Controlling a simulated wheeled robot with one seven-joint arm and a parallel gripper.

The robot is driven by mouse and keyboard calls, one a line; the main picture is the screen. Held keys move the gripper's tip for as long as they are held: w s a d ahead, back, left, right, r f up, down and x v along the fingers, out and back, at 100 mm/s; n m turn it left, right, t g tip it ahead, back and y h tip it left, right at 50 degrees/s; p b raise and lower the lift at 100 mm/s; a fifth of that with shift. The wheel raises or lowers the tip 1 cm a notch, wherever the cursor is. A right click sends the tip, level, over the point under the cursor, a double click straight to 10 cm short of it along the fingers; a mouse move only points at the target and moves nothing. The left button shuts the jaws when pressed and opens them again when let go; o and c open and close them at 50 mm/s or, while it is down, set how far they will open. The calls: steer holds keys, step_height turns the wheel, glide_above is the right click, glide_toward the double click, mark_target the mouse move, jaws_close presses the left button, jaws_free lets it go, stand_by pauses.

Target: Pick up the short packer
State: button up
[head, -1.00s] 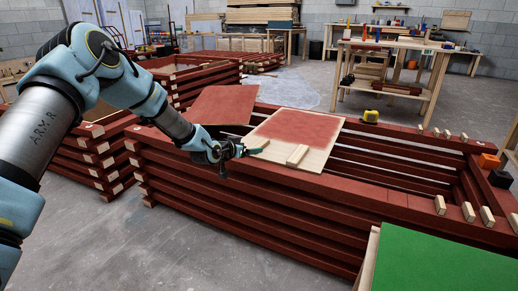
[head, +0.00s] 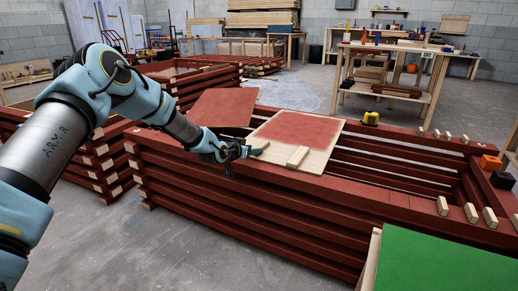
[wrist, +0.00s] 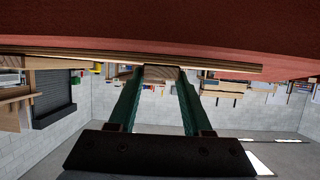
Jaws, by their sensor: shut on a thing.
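My gripper (head: 257,151) reaches in level from the left at the near left edge of a part-red, part-bare board (head: 318,131). In the wrist view its two green fingers (wrist: 160,80) are shut on a small pale wooden block, the short packer (wrist: 161,72), with its end grain facing the camera. In the head view the packer (head: 263,145) shows only as a small pale piece by the fingertips, partly hidden. I cannot tell whether it still touches the board.
The board rests on a stack of red battens (head: 250,208). A plain red panel (head: 222,106) lies behind my gripper. A green board (head: 445,265) is at the front right.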

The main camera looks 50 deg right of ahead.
jaws_close()
steer(key=shift+r, duration=0.1)
